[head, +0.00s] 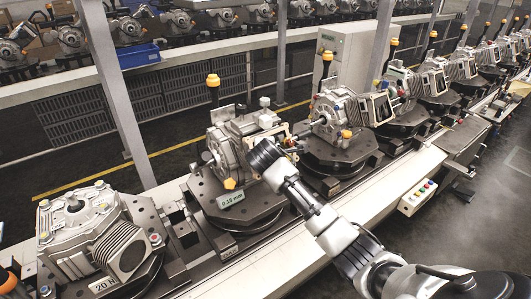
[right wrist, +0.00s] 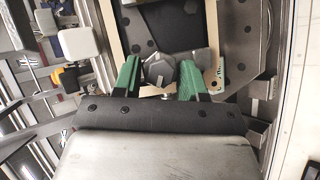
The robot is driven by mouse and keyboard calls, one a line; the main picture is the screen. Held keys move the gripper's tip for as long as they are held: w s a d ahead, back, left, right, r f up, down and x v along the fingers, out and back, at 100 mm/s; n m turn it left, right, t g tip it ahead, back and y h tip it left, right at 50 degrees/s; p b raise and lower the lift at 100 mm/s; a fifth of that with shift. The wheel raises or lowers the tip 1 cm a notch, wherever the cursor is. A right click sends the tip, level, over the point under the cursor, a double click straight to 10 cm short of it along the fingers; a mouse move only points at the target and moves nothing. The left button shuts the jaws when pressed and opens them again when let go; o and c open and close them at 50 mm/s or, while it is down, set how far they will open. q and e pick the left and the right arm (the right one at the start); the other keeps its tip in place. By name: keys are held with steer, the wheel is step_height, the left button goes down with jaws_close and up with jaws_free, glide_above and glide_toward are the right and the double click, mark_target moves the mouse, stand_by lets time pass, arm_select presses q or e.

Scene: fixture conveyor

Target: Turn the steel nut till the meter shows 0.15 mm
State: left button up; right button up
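The steel nut (right wrist: 159,71) is a grey hexagon in the right wrist view. My right gripper (right wrist: 161,75) has its two green fingers on either side of the nut. The fingers stand close to it, and I cannot tell whether both touch it. In the head view my right gripper (head: 266,158) is at the side of a grey gearbox (head: 226,152) on a round dark fixture, and its fingertips and the nut are hidden there. The meter (head: 231,198) is a small green display on that fixture's front, and it seems to read 0.15 mm. My left gripper is not in view.
Another gearbox (head: 75,225) on a fixture marked 20 N stands at the left. Several more gearboxes line the conveyor to the right. A button box (head: 417,197) sits on the conveyor's front edge. A grey post (head: 120,85) rises behind.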

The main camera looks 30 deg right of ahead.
steer(key=o, duration=0.4)
steer(key=shift+b+v, duration=1.65)
steer(key=shift+v, duration=3.75)
